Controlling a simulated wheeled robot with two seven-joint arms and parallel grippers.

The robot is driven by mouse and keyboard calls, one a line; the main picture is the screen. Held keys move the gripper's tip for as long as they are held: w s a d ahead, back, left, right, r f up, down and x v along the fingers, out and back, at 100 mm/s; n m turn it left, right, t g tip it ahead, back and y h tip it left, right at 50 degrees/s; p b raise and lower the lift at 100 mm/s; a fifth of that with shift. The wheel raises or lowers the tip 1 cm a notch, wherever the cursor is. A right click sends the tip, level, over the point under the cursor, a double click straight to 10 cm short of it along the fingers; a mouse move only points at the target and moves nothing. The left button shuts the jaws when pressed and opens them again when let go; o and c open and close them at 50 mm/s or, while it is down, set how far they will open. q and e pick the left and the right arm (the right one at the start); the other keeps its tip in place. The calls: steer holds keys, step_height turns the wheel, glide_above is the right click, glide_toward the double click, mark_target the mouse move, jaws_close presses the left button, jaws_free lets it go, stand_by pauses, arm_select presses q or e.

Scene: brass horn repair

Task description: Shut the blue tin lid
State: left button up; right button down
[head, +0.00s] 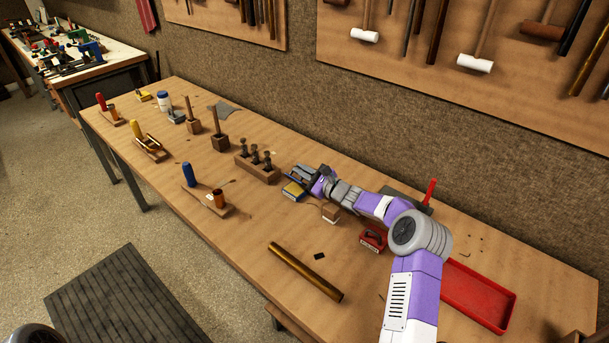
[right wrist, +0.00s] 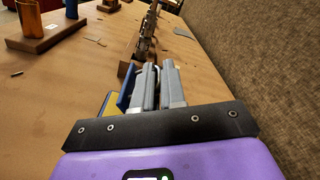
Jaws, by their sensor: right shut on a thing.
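The blue tin (head: 292,192) sits on the workbench near the middle, with a yellow face showing beside its blue edge. In the right wrist view its blue lid (right wrist: 127,86) stands raised and tilted, just left of my fingers, above a yellow part (right wrist: 109,104). My right gripper (head: 298,172) is at the tin, its two grey fingers (right wrist: 158,82) close together and shut on the lid. The fingers hide the exact contact and part of the lid. My left gripper is not in view.
A wooden block with dark tools (head: 257,168) stands just left of the tin. A small cardboard box (head: 331,212) and a red box (head: 373,240) are to the right. A brass tube (head: 305,272) lies in front. A red tray (head: 478,294) lies at right.

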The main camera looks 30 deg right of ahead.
steer(key=c, duration=1.5)
jaws_free()
step_height(320, 180, up, 10)
steer(key=p, duration=0.3)
steer(key=shift+o, duration=0.3)
